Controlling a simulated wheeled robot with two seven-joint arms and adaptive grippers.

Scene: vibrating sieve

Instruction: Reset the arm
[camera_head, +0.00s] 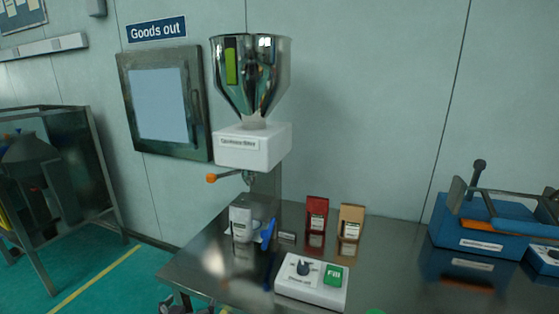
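Part of what looks like my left gripper (175,304) shows at the bottom edge, just off the left front of the metal table (195,262). It is cut off by the frame, so I cannot tell whether it is open or shut. It appears apart from the things on the table. My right gripper is not in view.
A steel hopper (250,75) sits on a white box (252,147) with an orange-knobbed lever (211,178). Below stand a white container (241,224), red pack (317,215), tan pack (350,222) and control box (311,284). A blue machine (485,228) is at right.

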